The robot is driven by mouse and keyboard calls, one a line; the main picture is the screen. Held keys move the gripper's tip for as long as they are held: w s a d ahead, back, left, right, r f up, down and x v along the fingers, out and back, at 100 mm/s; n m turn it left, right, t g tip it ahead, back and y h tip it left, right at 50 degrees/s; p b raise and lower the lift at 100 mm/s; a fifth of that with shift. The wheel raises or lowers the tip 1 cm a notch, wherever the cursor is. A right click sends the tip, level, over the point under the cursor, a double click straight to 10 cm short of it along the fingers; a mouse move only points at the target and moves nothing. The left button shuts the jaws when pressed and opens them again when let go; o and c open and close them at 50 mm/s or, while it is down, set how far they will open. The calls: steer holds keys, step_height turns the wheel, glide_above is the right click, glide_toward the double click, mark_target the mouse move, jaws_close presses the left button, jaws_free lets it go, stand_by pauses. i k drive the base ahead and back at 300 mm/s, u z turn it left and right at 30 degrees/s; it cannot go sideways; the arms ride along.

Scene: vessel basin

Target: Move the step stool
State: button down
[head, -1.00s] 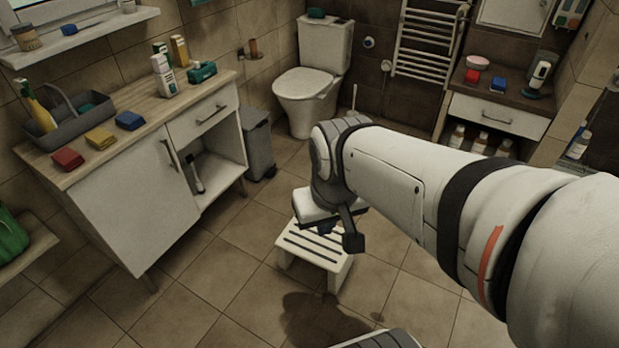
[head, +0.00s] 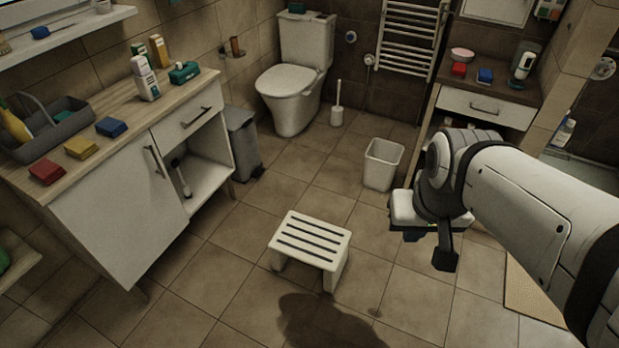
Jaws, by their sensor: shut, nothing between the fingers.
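The white step stool (head: 311,241) with dark slatted strips on its top stands upright on the tiled floor, near the middle of the head view. All of its top shows and nothing covers it. My gripper (head: 445,258) hangs to the right of the stool, clear of it, at the end of my white arm. It is shut and holds nothing. Its fingers are partly hidden by the wrist.
A dark wet patch (head: 325,322) lies on the floor just in front of the stool. A white bin (head: 382,164) stands behind, near my wrist. A vanity cabinet (head: 120,215) is at left, a grey pedal bin (head: 241,145) beside it. A beige mat (head: 530,290) lies at right.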

mark_target(319, 244)
steer(key=u, duration=0.05)
steer(key=i, duration=1)
steer(key=z, duration=0.05)
